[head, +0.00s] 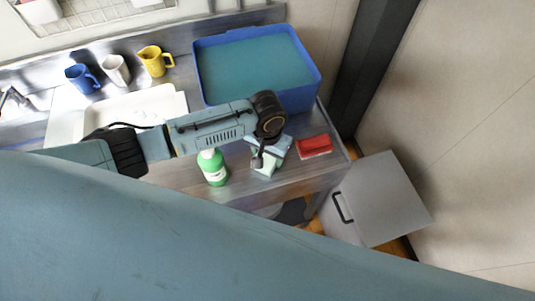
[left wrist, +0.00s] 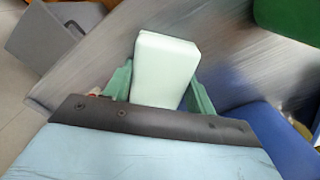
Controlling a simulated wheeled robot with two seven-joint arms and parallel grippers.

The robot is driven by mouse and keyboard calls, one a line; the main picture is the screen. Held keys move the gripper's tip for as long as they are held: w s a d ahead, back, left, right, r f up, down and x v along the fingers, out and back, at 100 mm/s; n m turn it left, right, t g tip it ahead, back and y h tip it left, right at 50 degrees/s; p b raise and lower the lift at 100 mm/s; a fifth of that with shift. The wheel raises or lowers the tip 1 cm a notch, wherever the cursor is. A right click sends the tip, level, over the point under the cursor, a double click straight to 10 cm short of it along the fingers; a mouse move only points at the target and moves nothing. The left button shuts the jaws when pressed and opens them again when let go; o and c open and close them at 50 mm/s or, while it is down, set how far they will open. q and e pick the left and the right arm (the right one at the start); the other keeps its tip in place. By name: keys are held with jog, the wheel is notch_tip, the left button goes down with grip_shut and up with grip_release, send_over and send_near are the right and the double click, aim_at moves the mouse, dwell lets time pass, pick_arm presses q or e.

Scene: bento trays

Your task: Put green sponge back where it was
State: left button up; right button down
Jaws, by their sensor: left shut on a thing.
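My left gripper (head: 266,162) is over the right part of the metal counter. It is shut on a pale mint-green sponge (left wrist: 166,70), which stands out between its two green fingers in the left wrist view. In the head view only part of the sponge shows under the gripper, at the counter near the green bottle; I cannot tell whether it touches the surface. My right gripper is not in view.
A green bottle (head: 213,168) stands left of the gripper, and a red sponge (head: 314,147) lies right of it. A blue tub (head: 300,99) of teal liquid stands behind. A white tray (head: 180,103) and blue, white and yellow cups are left. A grey cabinet (head: 385,195) is right.

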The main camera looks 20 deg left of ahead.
pick_arm(q)
jog(key=shift+f, duration=0.15)
jog(key=o, duration=0.9)
notch_tip(320, 180, up, 12)
jog(key=shift+r+p, duration=0.2)
jog(key=shift+p, duration=0.55)
